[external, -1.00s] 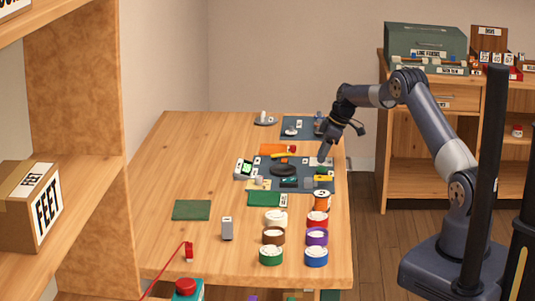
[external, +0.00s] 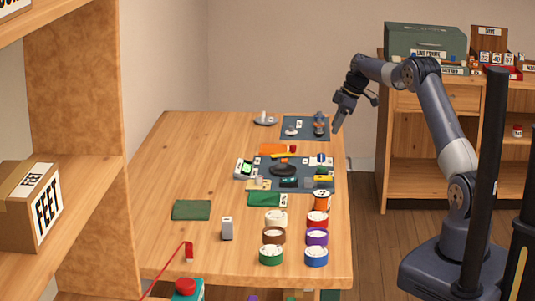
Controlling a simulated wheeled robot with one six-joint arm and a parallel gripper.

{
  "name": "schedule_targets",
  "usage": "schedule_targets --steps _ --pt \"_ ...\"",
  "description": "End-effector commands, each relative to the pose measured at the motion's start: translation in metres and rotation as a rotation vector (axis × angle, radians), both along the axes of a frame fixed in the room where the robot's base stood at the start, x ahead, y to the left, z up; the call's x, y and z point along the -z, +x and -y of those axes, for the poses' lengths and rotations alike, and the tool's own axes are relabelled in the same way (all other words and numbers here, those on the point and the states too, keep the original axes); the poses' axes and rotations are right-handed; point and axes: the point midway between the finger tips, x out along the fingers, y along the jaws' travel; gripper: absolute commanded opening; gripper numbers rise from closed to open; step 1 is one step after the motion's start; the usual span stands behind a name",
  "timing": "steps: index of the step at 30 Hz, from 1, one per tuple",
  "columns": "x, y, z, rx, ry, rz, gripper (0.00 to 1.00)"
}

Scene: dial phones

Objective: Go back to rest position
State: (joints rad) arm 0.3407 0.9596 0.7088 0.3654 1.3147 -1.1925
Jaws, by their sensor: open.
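My gripper (external: 339,122) hangs at the right edge of the wooden table (external: 185,160), above the tabletop and pointing down. It is open, and I see nothing held in it. My arm (external: 435,105) reaches up and over from the right side. A dark blue mat (external: 262,172) with a dark round piece (external: 283,170) and several small parts lies to the left of and below my gripper in the picture. A second blue mat (external: 292,121) with small items on it lies farther back, left of my gripper.
Several round coloured containers, including a blue one (external: 316,257) and a green one (external: 271,255), stand at the table's front right. A green pad (external: 192,210) and a grey block (external: 227,229) lie left of them. A wooden shelf unit (external: 428,178) stands behind my arm. The table's left side is clear.

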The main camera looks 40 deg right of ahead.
Motion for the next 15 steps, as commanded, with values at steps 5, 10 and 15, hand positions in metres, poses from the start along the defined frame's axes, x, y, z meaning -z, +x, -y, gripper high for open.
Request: schedule_targets --steps 5,10,15 --pt "0.002 0.0 0.0 0.0 0.001 -0.001 0.47" --pt "0.016 0.004 -0.005 -0.002 0.001 -0.004 0.47" --pt "0.044 0.012 -0.013 -0.002 0.001 -0.004 0.47"
